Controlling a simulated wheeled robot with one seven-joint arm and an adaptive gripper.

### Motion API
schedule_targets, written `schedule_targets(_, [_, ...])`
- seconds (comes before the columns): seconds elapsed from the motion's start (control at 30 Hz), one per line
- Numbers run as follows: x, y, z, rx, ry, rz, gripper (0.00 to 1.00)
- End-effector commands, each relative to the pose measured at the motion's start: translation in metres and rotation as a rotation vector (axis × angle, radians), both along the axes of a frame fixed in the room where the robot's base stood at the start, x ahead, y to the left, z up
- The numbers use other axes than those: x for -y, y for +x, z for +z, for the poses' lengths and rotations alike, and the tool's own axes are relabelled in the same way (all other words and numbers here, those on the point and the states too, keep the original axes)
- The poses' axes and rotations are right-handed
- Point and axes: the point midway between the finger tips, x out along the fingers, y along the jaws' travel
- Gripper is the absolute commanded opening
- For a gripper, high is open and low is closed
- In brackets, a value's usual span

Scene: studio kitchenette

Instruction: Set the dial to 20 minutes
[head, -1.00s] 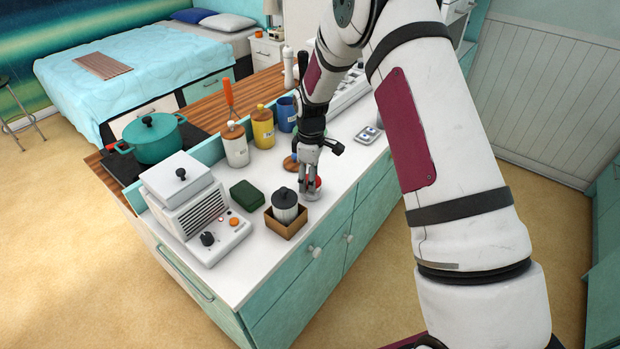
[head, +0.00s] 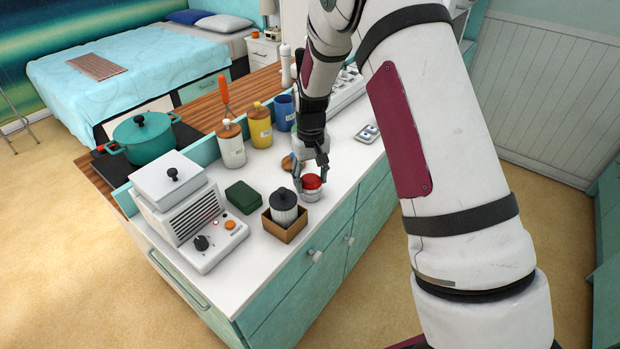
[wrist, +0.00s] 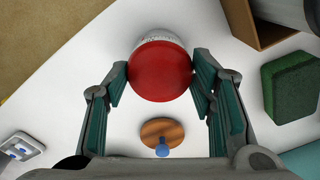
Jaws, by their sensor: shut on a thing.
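The timer has a red domed dial (head: 312,181) on a pale round base (head: 311,195), upright on the white counter. In the wrist view the red dial (wrist: 160,71) sits between my fingertips, with part of the pale base (wrist: 154,38) and its dark scale marks showing beyond it. The marks are too small to read and no pointer shows, so I cannot tell the setting. My gripper (head: 310,180) reaches down at the timer from behind. In the wrist view my gripper (wrist: 160,82) has one finger on each side of the dial, shut on it.
A brown box (head: 285,232) holding a dark-lidded jar stands close in front of the timer. A green block (head: 243,197) and a white appliance (head: 190,210) are to the left. A wooden disc (wrist: 162,132) with a blue knob lies close behind. The counter to the right is mostly clear.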

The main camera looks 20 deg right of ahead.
Motion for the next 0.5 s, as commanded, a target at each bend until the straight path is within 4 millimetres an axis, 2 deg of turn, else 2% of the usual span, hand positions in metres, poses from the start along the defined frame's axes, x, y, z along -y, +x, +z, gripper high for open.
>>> schedule_targets(0.5, [-0.0006,-0.0001,-0.0008,-0.001,0.000,-0.472,0.23])
